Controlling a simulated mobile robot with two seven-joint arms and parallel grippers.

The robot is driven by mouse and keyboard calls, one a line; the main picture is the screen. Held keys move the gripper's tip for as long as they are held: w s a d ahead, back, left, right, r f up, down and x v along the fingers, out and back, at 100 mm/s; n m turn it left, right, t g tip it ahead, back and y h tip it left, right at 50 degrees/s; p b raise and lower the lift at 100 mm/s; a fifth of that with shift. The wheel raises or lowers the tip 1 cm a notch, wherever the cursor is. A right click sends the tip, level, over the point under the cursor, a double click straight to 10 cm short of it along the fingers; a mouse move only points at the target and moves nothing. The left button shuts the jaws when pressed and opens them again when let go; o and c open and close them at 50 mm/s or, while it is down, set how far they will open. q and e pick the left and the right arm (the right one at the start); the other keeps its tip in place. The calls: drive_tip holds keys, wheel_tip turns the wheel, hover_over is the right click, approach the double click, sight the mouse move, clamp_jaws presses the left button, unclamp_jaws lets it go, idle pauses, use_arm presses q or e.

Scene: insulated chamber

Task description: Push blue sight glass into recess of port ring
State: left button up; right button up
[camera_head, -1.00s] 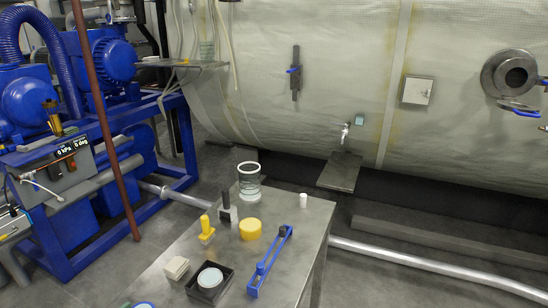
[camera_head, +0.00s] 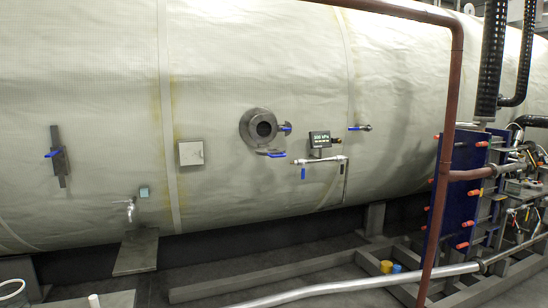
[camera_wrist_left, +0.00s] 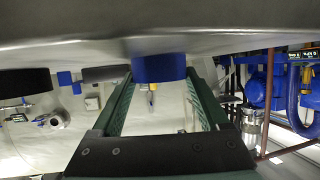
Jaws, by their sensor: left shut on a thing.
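The blue sight glass (camera_wrist_left: 158,67) is a short blue cylinder at the upper middle of the left wrist view. My left gripper (camera_wrist_left: 160,82) is shut on it, with a green-lined finger on each side. A grey round flange (camera_head: 249,124) with a dark opening, apparently the port ring, sits on the chamber wall near the middle of the head view. Blue handles show at its right and below it. A similar round fitting shows small at the left of the left wrist view (camera_wrist_left: 59,120). Neither gripper is in the head view.
A grey metal surface (camera_wrist_left: 80,35) spans the top of the left wrist view, close to the sight glass. In the head view, a pressure display (camera_head: 320,139) and a pipe with a blue handle stand right of the flange. A brown vertical pipe (camera_head: 441,190) stands farther right.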

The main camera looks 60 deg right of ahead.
idle(0.4)
use_arm(q)
wheel_tip(320, 180, up, 5)
drive_tip(key=p, duration=0.5)
drive_tip(key=shift+r, duration=0.1)
drive_tip(key=shift+s+d, duration=0.1)
